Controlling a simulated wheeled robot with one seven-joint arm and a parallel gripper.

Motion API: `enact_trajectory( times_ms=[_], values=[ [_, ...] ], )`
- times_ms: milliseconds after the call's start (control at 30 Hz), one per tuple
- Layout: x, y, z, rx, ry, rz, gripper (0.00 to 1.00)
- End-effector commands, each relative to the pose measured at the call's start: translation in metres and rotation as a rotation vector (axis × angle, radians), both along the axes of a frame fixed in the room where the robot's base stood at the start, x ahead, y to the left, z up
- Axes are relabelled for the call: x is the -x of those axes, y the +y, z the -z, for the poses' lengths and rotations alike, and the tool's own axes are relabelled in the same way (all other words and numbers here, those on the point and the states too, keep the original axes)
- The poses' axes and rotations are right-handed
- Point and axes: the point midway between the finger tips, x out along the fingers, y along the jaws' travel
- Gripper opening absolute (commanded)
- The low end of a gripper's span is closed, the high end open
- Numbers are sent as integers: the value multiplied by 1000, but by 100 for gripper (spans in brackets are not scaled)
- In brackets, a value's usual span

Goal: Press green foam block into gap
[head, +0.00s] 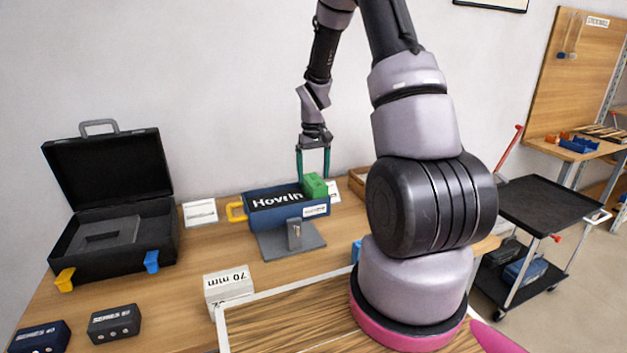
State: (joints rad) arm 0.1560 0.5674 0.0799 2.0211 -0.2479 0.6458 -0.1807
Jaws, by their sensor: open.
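A green foam block (315,186) sits at the top right end of a blue box (262,221) marked "Hovrin". Its lower part is hidden by the box wall, so I cannot tell how deep it sits. My gripper (313,176) points straight down just above and around the block, with its teal fingers apart. I cannot tell whether the fingers touch the block. The gap itself does not show clearly; a dark top surface with white lettering lies left of the block.
A grey plate with a small upright bracket (294,233) stands in front of the box. An open black case (112,243) is at the left. A white "70 mm" block (229,287) and a dark "SERIES" box (114,323) are nearer. Bare wood lies between them.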

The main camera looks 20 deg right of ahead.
Motion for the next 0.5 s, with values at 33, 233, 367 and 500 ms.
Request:
enact_trajectory(
  times_ms=[33, 233, 367, 500],
  values=[
    [-1, 0, -13, 1, -6, 0, 92],
    [-1, 0, -58, 0, -5, 0, 92],
    [-1, 0, -82, 0, -5, -1, 92],
    [0, 0, -97, 0, -1, 0, 92]
  ],
)
